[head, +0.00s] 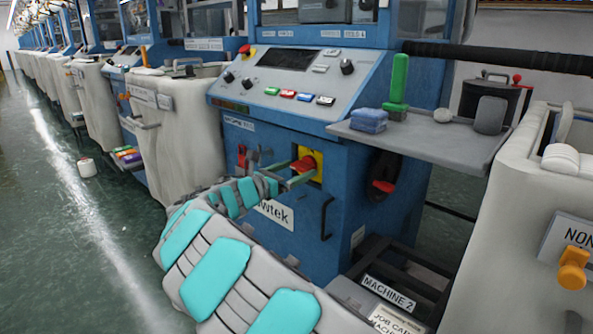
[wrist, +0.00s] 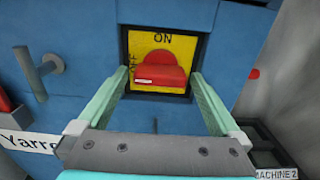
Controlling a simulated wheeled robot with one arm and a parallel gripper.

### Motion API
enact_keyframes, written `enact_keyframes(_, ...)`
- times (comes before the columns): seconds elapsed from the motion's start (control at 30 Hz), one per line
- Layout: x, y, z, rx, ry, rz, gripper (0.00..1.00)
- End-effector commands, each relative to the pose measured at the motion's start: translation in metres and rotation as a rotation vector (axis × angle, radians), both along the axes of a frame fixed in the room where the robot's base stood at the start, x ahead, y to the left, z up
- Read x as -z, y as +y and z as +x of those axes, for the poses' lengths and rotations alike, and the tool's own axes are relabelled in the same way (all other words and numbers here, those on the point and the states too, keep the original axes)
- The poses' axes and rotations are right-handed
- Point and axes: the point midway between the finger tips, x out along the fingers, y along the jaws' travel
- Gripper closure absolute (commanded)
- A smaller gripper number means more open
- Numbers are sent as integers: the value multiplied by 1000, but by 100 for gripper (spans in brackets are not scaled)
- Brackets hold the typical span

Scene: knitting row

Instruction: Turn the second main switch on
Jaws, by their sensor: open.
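The main switch is a red knob (wrist: 160,75) on a yellow plate (wrist: 180,45) set in the blue machine cabinet. The plate reads ON at the top and OFF at the left, and the knob's grip lies crosswise. In the head view the red knob (head: 303,165) and the yellow plate (head: 317,158) show low on the machine's front. My gripper (wrist: 160,80) is open, with one green finger on each side of the knob. I cannot tell whether they touch it. In the head view my gripper (head: 288,177) reaches the switch from the left.
A MACHINE 2 label (head: 388,293) is on the dark frame at the right. A sloped control panel (head: 285,80) is above the switch. A grey shelf (head: 430,138) juts out at right.

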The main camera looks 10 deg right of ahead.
Motion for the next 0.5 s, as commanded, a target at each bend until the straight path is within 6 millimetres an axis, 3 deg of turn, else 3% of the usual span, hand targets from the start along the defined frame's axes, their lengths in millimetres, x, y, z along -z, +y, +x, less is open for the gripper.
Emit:
enact_keyframes(0.3, 0, -3, 2, 1, 0, 0, 0)
enact_keyframes(0.5, 0, -3, 2, 1, 1, -1, 21)
